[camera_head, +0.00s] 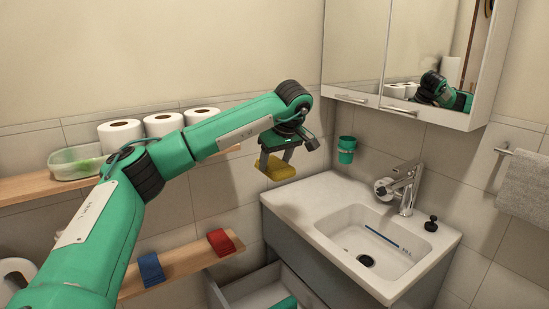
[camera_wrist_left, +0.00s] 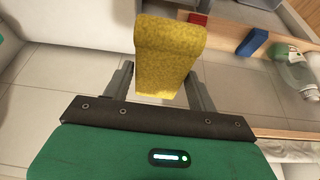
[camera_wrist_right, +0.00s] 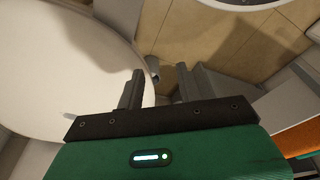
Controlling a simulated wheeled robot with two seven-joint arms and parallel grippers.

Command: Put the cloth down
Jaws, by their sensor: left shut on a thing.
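A folded yellow cloth (camera_head: 275,169) hangs in the air left of the washbasin, above the back left corner of the counter as the head view shows it. My left gripper (camera_head: 277,157) is shut on it. In the left wrist view the yellow cloth (camera_wrist_left: 168,58) sticks out between the fingers. A red folded cloth (camera_head: 221,242) and a blue folded cloth (camera_head: 151,270) lie apart on the lower wooden shelf. My right gripper (camera_wrist_right: 158,84) shows only in its wrist view, with its fingers apart and nothing between them.
The white washbasin (camera_head: 352,215) has a tap (camera_head: 402,186), with a blue stick in its bowl. A drawer (camera_head: 255,288) below stands open. The upper shelf (camera_head: 38,189) holds toilet rolls (camera_head: 163,124) and a clear tub (camera_head: 77,162). A mirror cabinet (camera_head: 350,52) overhangs the basin.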

